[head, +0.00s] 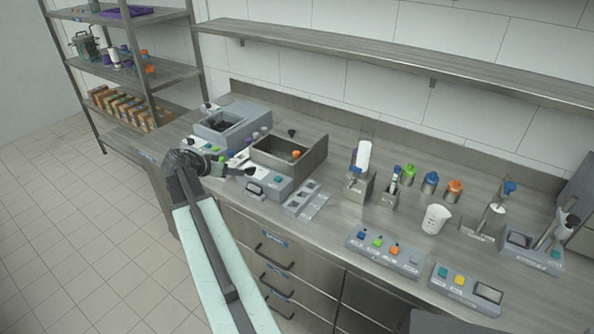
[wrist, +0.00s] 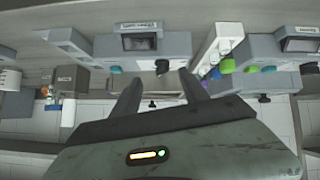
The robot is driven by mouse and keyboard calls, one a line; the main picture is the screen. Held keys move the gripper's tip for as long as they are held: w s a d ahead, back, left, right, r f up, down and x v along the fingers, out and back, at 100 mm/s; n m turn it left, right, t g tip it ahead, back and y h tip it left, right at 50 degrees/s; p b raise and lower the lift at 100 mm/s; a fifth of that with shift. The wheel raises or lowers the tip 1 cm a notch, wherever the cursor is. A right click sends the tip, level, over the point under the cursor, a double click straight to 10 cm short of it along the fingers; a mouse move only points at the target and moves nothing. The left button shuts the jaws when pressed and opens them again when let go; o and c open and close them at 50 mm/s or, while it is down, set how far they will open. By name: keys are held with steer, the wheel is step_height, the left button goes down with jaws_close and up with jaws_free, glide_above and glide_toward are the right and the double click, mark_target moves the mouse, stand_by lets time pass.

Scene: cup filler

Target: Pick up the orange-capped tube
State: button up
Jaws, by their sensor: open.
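A small orange cap (head: 296,153) shows inside the open-topped steel bin on the counter; the body under it is hidden. A wider orange-capped container (head: 454,190) stands upright further right, beside green- and blue-capped ones. I cannot tell for sure which is the orange-capped tube. My gripper (head: 248,172) is above the counter's left part, in front of and left of the bin. In the wrist view, my gripper (wrist: 160,88) has its two fingers apart with nothing held between them. No orange cap is clear in the wrist view.
The steel bin (head: 284,148) has raised walls, with a grey device (head: 266,185) in front. A white beaker (head: 436,219), a button panel (head: 385,254) and dispensers stand to the right. A long shelf (head: 400,58) hangs above the counter.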

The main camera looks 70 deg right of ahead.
mark_target(295, 153)
steer(key=s+d+r+m+g+h+b, duration=0.1)
steer(key=s+d+r+m+g+h, duration=0.2)
steer(key=s+d, duration=0.85)
steer(key=shift+m+y, duration=0.6)
steer(key=shift+m, duration=0.1)
steer(key=b+x, duration=0.2)
steer(key=x, duration=0.2)
steer(key=b+x, duration=0.1)
steer(key=x, duration=0.3)
steer(key=w+f+b+x, duration=0.1)
steer(key=b+x, duration=0.1)
steer(key=x, duration=0.2)
steer(key=shift+w+b, duration=0.1)
steer(key=shift+b, duration=0.2)
steer(key=shift+r, duration=0.1)
jaws_close()
